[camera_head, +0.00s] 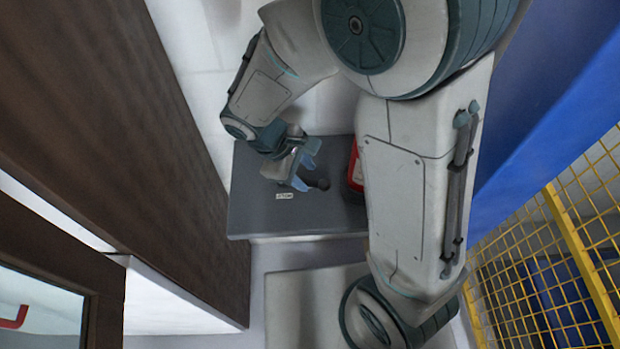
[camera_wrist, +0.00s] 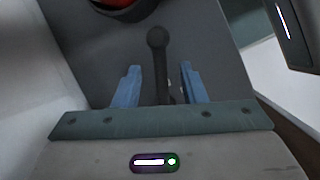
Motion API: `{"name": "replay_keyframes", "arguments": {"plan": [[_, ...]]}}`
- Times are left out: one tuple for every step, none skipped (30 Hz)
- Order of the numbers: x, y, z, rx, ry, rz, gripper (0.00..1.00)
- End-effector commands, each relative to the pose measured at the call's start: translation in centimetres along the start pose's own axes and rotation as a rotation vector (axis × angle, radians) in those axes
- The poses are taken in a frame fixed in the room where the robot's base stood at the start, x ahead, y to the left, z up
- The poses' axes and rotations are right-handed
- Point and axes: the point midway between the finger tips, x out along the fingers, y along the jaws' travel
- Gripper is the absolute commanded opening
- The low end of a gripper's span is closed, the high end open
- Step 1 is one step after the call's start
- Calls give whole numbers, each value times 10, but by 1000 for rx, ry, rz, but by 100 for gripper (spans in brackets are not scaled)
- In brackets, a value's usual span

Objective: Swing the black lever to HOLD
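The black lever (camera_wrist: 158,62) has a round knob and shows in the wrist view between the two blue fingers of my gripper (camera_wrist: 159,80). A gap shows on each side of it, and its lower part is hidden by the gripper body. In the head view the lever's knob (camera_head: 321,184) sticks out to the right of my gripper (camera_head: 304,173), over the grey panel (camera_head: 320,215). My gripper is open around the lever, with neither finger seen touching it. A small white label (camera_head: 284,196) lies on the panel below the gripper. Its text is too small to read.
A red object (camera_head: 355,170) stands on the panel to the right of the lever, partly hidden by my arm. A brown wall (camera_head: 120,130) is at the left. A blue surface (camera_head: 540,120) and a yellow mesh fence (camera_head: 560,250) are at the right.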

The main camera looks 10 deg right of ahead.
Motion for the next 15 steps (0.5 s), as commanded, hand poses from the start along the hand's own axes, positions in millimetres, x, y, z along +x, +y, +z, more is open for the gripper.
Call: {"name": "replay_keyframes", "arguments": {"plan": [[10, -1, 1, 0, -4, -3, 38], [15, -1, 0, 1, -3, -3, 38], [20, 0, 0, 1, -4, -2, 38], [23, 0, 0, 2, -3, -2, 38], [26, 0, 0, 3, -1, -2, 38], [29, 0, 0, 2, -2, -2, 38], [31, 0, 0, 2, -2, -2, 38], [33, 0, 0, 2, -2, -2, 38], [34, 0, 0, 2, -1, -1, 38], [35, 0, 0, 2, 0, -1, 38], [36, 0, 0, 3, 0, -1, 38], [36, 0, 0, 3, 0, -1, 38], [36, 0, 0, 3, 0, -1, 38], [36, 0, 0, 3, 0, -1, 38], [36, 0, 0, 3, 0, -1, 38]]}}
